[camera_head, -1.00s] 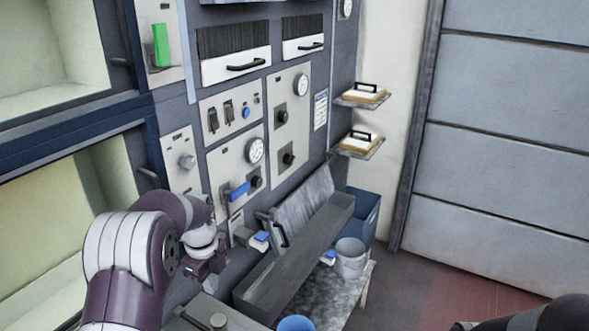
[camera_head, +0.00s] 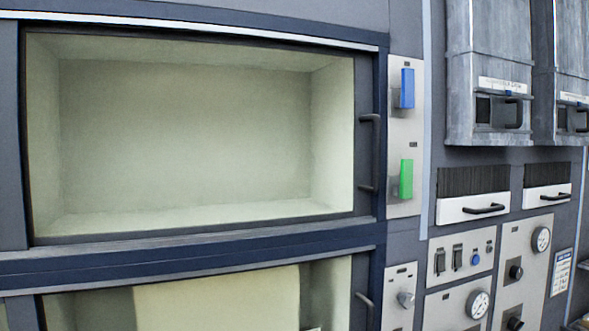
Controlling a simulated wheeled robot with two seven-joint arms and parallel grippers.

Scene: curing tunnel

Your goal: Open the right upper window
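A large upper window (camera_head: 190,140) with a dark blue frame fills the left and middle of the head view. A pale, empty chamber shows through it. Its dark vertical bar handle (camera_head: 370,153) is on the right side of the frame. The window looks shut. A lower window (camera_head: 215,303) lies under it, cut off by the bottom edge, with its own handle (camera_head: 364,311) on the right. Neither gripper is in view, and nothing touches the upper handle.
Right of the window, a panel carries a blue switch (camera_head: 407,88) and a green switch (camera_head: 406,179). Farther right are grey metal boxes (camera_head: 487,65), white brush-topped drawers (camera_head: 472,207) with dark handles, and panels with dials (camera_head: 478,304). The space before the upper window shows no obstacle.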

